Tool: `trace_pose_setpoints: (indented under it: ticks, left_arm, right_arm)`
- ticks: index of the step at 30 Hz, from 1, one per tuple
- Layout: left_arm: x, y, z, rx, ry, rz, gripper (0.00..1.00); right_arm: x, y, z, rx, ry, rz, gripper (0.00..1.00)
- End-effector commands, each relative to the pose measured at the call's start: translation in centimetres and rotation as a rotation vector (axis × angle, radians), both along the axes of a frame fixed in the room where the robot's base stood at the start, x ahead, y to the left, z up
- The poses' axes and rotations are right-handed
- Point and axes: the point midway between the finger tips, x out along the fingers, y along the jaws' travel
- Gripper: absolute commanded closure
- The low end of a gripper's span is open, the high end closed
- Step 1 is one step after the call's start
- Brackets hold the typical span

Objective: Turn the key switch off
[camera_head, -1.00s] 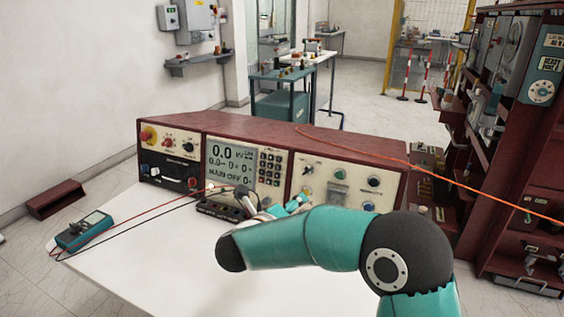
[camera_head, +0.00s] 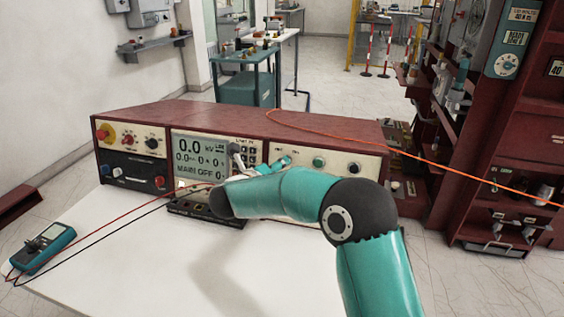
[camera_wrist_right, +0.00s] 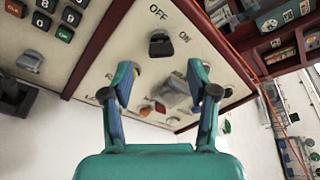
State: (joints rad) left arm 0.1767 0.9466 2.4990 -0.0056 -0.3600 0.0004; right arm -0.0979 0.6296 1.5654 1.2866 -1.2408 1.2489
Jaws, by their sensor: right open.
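A dark knob (camera_wrist_right: 161,45) on a cream panel sits between the printed words OFF and ON in the right wrist view. It points roughly up toward OFF and appears to be the key switch. My right gripper (camera_wrist_right: 165,86) is open and empty, its two teal fingertips apart in front of the panel and below the knob in that picture. In the head view my right gripper (camera_head: 271,165) is in front of the left part of the console's right panel (camera_head: 336,158), and I cannot make out the switch there. My left gripper is not in view.
The maroon console (camera_head: 215,115) stands on a white table (camera_head: 130,235). Its display (camera_head: 198,156) reads MAIN OFF. A teal meter (camera_head: 42,248) with red and black leads lies at the left. An orange cable (camera_head: 400,152) runs over the console's right side.

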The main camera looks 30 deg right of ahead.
Motion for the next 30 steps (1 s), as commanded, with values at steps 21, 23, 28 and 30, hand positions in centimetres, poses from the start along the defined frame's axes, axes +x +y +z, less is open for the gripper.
trace_pose_setpoints:
  ticks: [21, 23, 28, 30]
  left_arm:
    - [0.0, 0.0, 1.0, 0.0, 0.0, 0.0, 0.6]
    - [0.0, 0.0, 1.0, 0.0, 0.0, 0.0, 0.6]
    - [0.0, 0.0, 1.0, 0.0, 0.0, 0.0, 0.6]
    - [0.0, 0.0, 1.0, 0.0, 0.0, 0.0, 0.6]
  right_arm:
    - [2.9, -5.1, -1.7, 0.0, 0.001, -0.003, 0.41]
    - [2.9, -5.1, -1.7, 0.0, 0.001, -0.003, 0.44]
    - [2.9, -5.1, -1.7, 0.0, 0.001, -0.003, 0.73]
    - [2.9, -5.1, -1.7, 0.0, 0.001, -0.002, 0.84]
